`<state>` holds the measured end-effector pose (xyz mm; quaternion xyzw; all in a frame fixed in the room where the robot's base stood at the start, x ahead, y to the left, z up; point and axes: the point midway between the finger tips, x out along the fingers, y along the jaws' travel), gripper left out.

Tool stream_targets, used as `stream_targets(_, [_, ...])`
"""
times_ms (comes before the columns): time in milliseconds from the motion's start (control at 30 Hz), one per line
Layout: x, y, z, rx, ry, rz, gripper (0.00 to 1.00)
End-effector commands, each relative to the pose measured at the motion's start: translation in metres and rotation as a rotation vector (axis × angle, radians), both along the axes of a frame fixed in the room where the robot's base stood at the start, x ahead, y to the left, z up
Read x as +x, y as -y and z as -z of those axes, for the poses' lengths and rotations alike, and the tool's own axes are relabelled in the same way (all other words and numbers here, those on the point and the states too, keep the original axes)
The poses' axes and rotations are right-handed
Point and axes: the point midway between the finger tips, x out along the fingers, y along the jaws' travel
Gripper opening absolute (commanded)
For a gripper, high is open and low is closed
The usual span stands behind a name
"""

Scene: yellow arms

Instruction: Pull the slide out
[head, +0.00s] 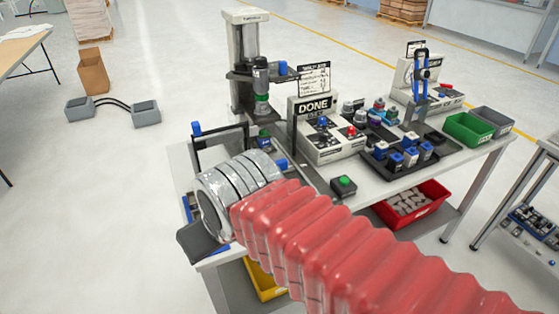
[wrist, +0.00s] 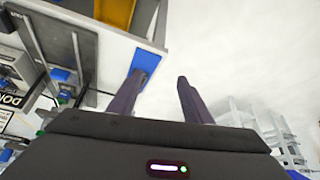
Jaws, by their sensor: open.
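My gripper (wrist: 160,77) is open and empty in the wrist view, its two dark fingers apart. The left fingertip is close to or overlaps a blue piece (wrist: 146,61) at the white table edge; I cannot tell if they touch. In the head view my silver wrist covers the table's near left corner and hides most of the gripper. A dark frame (head: 220,146) with blue parts stands behind the wrist, beside the press (head: 245,50). The slide cannot be singled out for certain; it may be part of this partly hidden fixture.
A box marked DONE (head: 313,106), a green button (head: 343,185) and a black tray (head: 398,158) of blue-topped parts stand on the table. A red bin (head: 412,205) is below.

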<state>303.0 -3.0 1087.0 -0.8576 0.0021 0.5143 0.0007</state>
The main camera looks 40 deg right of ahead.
Motion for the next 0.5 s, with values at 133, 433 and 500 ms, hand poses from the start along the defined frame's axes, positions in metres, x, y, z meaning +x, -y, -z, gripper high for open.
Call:
stream_targets(133, [0.017,0.014,-0.007,-0.001,-0.012,0.019,0.56])
stream_targets(433, [0.077,0.068,-0.025,-0.005,-0.043,0.083,0.66])
stream_targets(500, [0.091,0.084,-0.027,-0.004,-0.048,0.100,0.66])
